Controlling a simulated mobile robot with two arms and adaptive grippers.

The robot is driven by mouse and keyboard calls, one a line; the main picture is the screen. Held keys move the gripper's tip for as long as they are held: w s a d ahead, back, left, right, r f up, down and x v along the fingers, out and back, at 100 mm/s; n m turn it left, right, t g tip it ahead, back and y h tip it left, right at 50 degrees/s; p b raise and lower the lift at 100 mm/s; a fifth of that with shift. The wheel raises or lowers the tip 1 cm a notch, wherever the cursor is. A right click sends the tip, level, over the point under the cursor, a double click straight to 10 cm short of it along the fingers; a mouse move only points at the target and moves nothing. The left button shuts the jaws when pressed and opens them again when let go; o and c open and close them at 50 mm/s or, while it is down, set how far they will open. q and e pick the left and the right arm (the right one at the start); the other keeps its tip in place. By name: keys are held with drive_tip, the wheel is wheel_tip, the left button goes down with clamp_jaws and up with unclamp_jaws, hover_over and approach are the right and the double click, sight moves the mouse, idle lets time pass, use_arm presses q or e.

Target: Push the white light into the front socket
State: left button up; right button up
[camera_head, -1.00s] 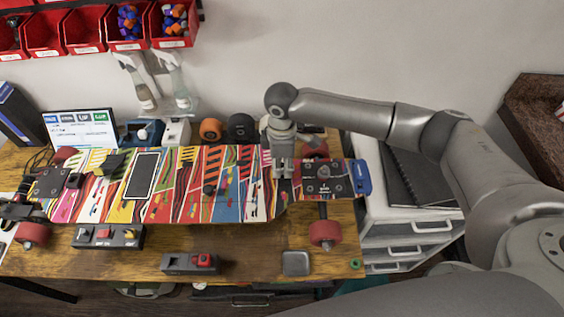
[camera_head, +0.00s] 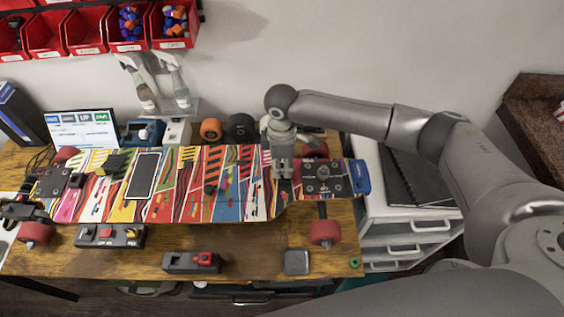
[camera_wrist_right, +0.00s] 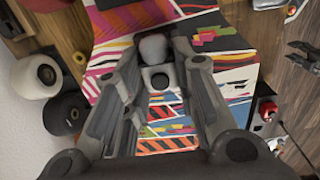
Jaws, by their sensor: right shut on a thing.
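My right gripper (camera_head: 283,170) points down over the right end of the patterned skateboard (camera_head: 235,205), just left of the right truck plate (camera_head: 322,178). In the right wrist view its fingers (camera_wrist_right: 157,62) are shut on a small piece with a pale rounded top (camera_wrist_right: 153,46) and a dark square part, which appears to be the white light. In the head view the fingers hide this piece. The front socket is hidden, and I cannot tell how far the light sits in it.
A blue part (camera_head: 362,177) sits at the board's right tip. Red wheels (camera_head: 324,231) stick out at the sides. Switch boxes (camera_head: 192,262) and a grey square dish (camera_head: 296,262) lie in front. An orange wheel (camera_head: 210,129) and a black wheel (camera_head: 241,127) stand behind.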

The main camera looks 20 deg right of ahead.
drive_tip(key=shift+f, duration=0.4)
idle(0.7)
drive_tip(key=shift+f+p, duration=0.1)
drive_tip(key=shift+p, duration=0.4)
drive_tip(key=shift+f, duration=0.55)
idle(0.9)
drive_tip(key=o, duration=1.4)
drive_tip(key=shift+r, duration=0.2)
drive_tip(key=shift+r+p, duration=1.35)
drive_tip(key=shift+p, duration=0.45)
